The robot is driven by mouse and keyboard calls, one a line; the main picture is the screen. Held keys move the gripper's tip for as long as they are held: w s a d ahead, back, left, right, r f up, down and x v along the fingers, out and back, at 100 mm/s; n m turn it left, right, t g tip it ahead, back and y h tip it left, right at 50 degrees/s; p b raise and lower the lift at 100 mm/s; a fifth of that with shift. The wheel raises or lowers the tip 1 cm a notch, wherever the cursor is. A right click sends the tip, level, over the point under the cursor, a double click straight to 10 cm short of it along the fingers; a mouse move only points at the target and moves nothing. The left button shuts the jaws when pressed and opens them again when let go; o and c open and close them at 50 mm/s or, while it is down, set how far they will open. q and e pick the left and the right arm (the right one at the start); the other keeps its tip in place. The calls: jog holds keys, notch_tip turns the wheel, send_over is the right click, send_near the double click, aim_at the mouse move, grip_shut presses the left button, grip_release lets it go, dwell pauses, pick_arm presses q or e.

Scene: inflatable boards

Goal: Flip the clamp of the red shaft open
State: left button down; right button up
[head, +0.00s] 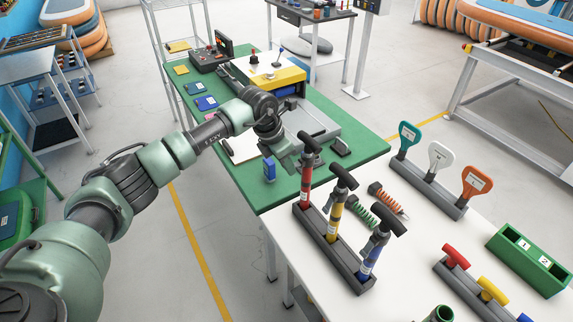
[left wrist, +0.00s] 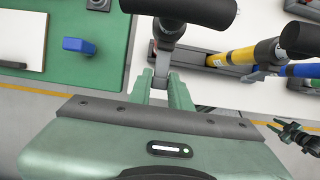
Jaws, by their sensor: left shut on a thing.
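The red shaft (head: 306,186) stands upright with a black T-handle in the left slot of a dark rack (head: 325,245). Yellow (head: 335,212) and blue (head: 372,255) shafts stand beside it. My left gripper (head: 290,158) is at the red shaft's upper part, on its left side. In the left wrist view its fingers (left wrist: 163,84) are shut on a small grey piece, which looks like the red shaft's clamp (left wrist: 164,62), just below the dark handle (left wrist: 185,10). The handle hides most of the red shaft there. What looks like my right gripper (left wrist: 290,133) is small at the right edge.
The rack stands on a white table (head: 300,262), beside a green table (head: 345,130). A blue block (head: 269,169) stands close to my left gripper. Green and orange springs (head: 362,214) lie behind the rack. A rack of coloured paddles (head: 440,195) is farther right.

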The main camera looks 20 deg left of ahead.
pick_arm(q)
jog(key=c, duration=1.3)
grip_release()
jog(key=shift+s+a+r+b, duration=0.1)
jog(key=shift+a+r+b, duration=0.05)
jog(key=shift+r+b, duration=0.2)
jog(key=b+v, duration=0.2)
jog(key=v, duration=0.5)
jog(key=shift+b, duration=0.4)
jog(key=shift+s+f, duration=0.1)
